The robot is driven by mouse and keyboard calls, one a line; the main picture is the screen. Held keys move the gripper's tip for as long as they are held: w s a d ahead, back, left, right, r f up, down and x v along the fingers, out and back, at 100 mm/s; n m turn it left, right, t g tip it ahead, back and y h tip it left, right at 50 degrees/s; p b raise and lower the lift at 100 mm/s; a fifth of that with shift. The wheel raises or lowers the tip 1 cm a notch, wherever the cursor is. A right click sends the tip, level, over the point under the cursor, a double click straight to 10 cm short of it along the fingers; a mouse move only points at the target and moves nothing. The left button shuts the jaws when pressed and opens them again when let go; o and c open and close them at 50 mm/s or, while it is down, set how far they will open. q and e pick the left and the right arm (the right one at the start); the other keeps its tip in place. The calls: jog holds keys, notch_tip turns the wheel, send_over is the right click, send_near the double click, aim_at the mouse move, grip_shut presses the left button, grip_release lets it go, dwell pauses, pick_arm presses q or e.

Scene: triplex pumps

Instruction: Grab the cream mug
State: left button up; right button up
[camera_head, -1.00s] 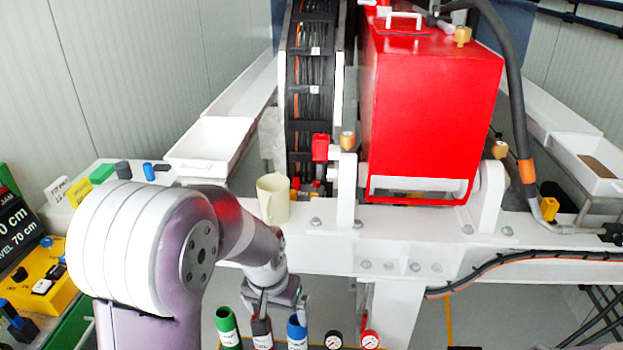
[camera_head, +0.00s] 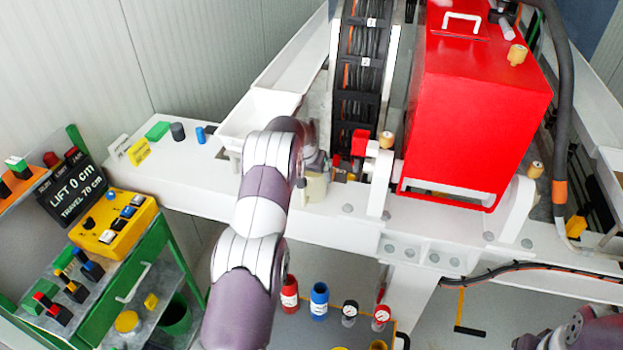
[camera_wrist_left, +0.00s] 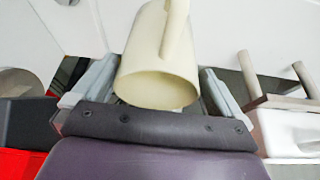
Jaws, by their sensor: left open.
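The cream mug (camera_head: 317,189) stands on the white frame beam, left of the red box, partly hidden behind my left arm and gripper in the head view. In the left wrist view the mug (camera_wrist_left: 160,68) fills the middle, its rim toward the camera and its handle toward the top. My left gripper (camera_wrist_left: 162,78) is open, with one grey finger on each side of the mug. Whether the fingers touch it cannot be told. In the head view my left gripper (camera_head: 316,166) is at the mug, its fingertips largely hidden.
A white tray (camera_head: 235,128) stands left of the mug. A small red block (camera_head: 361,142) and the large red box (camera_head: 470,110) are to its right. Red and blue cylinders (camera_head: 320,300) and gauges stand below the beam. A green cart (camera_head: 130,300) with controls is at the left.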

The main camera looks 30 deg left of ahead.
pick_arm(q)
jog(key=shift+w+f, duration=0.1)
jog(key=shift+f, duration=0.55)
jog(key=shift+w+f, duration=0.2)
jog(key=shift+f, duration=0.05)
jog(key=c, duration=0.7)
jog(key=shift+r, duration=0.1)
